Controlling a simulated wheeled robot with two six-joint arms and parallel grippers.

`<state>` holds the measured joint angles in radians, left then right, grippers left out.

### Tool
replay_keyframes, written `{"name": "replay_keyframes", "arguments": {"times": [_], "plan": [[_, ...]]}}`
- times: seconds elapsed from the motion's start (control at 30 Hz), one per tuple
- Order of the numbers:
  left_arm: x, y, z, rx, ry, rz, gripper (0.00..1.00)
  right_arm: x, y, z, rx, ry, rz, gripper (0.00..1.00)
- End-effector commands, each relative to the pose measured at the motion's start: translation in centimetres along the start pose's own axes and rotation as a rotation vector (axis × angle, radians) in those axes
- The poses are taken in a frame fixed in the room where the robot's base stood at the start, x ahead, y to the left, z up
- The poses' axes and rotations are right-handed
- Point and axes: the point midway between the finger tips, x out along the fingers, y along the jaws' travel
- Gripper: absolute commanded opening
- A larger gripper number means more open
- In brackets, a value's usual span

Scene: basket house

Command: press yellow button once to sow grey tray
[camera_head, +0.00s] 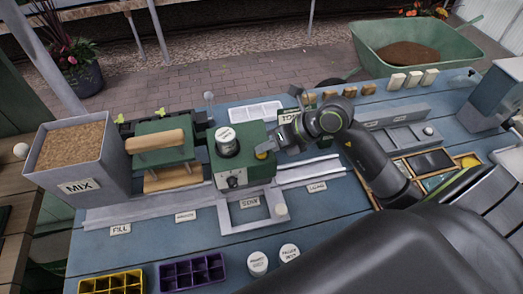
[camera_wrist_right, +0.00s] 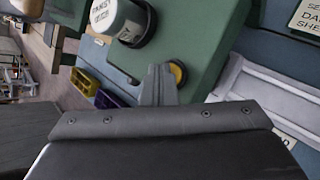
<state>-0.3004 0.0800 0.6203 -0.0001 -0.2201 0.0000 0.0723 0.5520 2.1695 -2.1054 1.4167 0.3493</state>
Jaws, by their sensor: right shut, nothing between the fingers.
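The yellow button (camera_head: 262,155) is on the right side of the green sowing machine (camera_head: 228,172). It also shows in the right wrist view (camera_wrist_right: 179,72), at the edge of the green housing. My right gripper (camera_head: 274,146) is shut and empty, with its tips right beside the button. In the wrist view the closed fingertips (camera_wrist_right: 158,72) partly overlap the button's left side; I cannot tell whether they touch it. A pale grey tray (camera_head: 256,112) with cells lies behind the machine. My left gripper is not in view.
A jar (camera_head: 227,140) stands on the machine. The grey MIX bin (camera_head: 75,163) is at left. A yellow tray (camera_head: 112,283), a purple tray (camera_head: 192,272) and two white-lidded jars (camera_head: 257,263) stand at the front. Rails (camera_head: 312,170) run right, under my right arm.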

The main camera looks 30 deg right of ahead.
Motion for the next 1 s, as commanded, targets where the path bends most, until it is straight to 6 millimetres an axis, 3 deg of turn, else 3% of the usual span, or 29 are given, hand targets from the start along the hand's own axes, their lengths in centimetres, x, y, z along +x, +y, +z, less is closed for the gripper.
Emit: {"name": "replay_keyframes", "arguments": {"times": [1.0], "plan": [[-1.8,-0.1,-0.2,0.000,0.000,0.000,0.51,-1.6,1.2,1.2,0.000,0.001,0.000,0.00]]}}
